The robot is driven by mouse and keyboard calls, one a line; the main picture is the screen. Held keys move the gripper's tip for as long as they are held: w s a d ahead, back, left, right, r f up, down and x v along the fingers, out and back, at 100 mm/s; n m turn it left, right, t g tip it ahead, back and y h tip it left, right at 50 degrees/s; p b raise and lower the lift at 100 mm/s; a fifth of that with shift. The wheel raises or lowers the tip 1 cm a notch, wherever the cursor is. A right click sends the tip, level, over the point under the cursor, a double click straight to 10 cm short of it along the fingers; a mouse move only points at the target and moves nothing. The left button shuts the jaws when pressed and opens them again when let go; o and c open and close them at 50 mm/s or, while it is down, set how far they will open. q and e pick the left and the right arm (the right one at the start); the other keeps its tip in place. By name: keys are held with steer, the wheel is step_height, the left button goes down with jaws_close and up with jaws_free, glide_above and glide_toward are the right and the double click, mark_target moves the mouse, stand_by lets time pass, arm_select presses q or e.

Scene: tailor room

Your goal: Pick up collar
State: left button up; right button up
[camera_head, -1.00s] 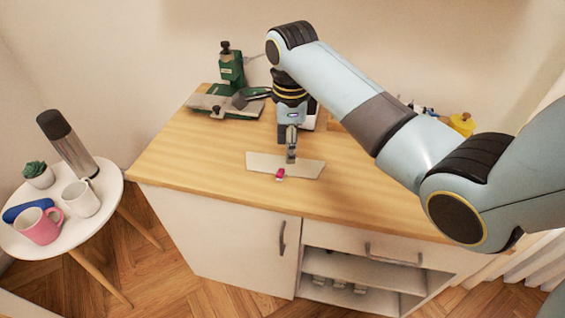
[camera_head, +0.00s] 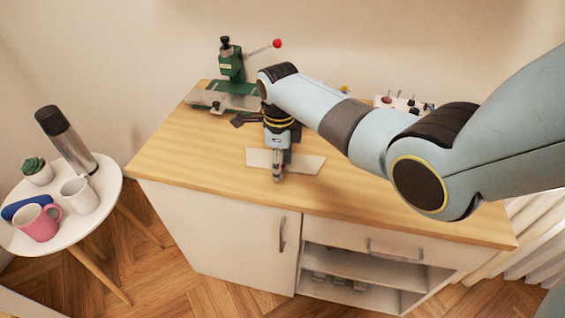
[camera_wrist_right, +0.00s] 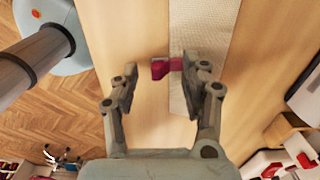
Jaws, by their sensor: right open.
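A flat, pale strip (camera_head: 305,164), which looks like the collar, lies on the wooden worktop. It also shows in the wrist view (camera_wrist_right: 190,20). A small red piece (camera_wrist_right: 160,69) is at its edge, partly over the strip; what it is I cannot tell for sure. My left gripper is not in view.
A green press (camera_head: 231,68) with a red-knobbed lever stands at the back left of the worktop (camera_head: 180,160). A side table (camera_head: 70,232) on the left holds mugs, a flask and a plant. The worktop's left part is clear.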

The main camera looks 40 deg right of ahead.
steer(key=shift+f, duration=0.1)
steer(key=shift+c, duration=0.2)
steer(key=c, duration=0.8)
